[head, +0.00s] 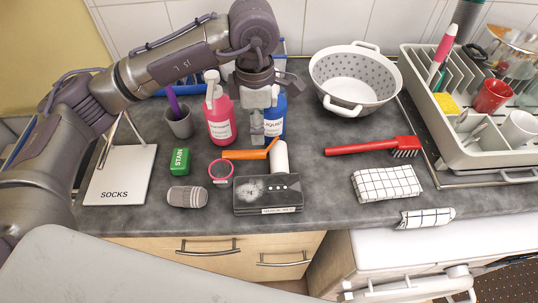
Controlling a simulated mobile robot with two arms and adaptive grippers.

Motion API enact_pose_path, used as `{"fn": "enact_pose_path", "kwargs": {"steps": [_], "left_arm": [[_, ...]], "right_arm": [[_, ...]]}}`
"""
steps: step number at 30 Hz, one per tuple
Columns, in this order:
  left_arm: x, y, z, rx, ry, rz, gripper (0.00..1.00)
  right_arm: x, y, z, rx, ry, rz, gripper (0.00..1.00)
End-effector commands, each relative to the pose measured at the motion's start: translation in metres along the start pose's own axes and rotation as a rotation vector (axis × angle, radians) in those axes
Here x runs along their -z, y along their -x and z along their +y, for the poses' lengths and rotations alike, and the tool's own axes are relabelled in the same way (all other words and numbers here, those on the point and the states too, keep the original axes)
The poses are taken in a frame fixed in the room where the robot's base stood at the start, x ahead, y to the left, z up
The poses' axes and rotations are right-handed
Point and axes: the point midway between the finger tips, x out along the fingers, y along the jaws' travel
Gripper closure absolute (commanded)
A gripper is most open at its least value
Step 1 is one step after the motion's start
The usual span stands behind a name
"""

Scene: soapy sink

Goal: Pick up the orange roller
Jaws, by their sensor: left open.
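The orange roller (247,154) lies on the dark counter in the head view. Its orange handle runs left to right, and a white cylinder at its right end may be its roll. My left arm reaches in from the left, and my left gripper (258,138) points down just above and behind the roller. The gripper is open, with nothing visible between its fingers. I cannot tell whether the fingertips touch the roller. My right gripper is not in view.
Close by are a pink bottle (219,118), a blue bottle (275,116), a round red-rimmed item (221,172) and a black box (268,194). A colander (356,78), red brush (372,146) and dish rack (434,115) stand right. A green box (180,162) sits left.

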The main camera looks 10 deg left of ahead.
Motion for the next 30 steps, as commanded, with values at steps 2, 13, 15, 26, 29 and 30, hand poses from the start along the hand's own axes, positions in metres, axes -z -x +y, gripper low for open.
{"fn": "enact_pose_path", "kwargs": {"steps": [2, 13, 15, 26, 29, 30], "left_arm": [[0.001, -0.014, -0.001, 0.004, 0.0, 0.002, 0.48], [0.001, -0.05, -0.003, 0.004, 0.0, 0.001, 0.48], [0.001, -0.06, -0.005, 0.005, 0.0, 0.003, 0.48], [0.0, -0.096, -0.006, 0.0, -0.001, -0.001, 0.48], [0.0, -0.096, -0.006, -0.001, -0.001, -0.001, 0.48], [0.0, -0.096, -0.006, -0.001, -0.001, -0.001, 0.48]], "right_arm": [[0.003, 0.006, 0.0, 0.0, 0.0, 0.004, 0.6], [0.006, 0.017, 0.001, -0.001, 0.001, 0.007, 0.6], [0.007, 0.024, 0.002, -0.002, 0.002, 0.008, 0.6], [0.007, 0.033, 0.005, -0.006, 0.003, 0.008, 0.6], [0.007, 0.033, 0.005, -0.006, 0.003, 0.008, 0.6], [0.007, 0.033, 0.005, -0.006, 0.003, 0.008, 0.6]]}}
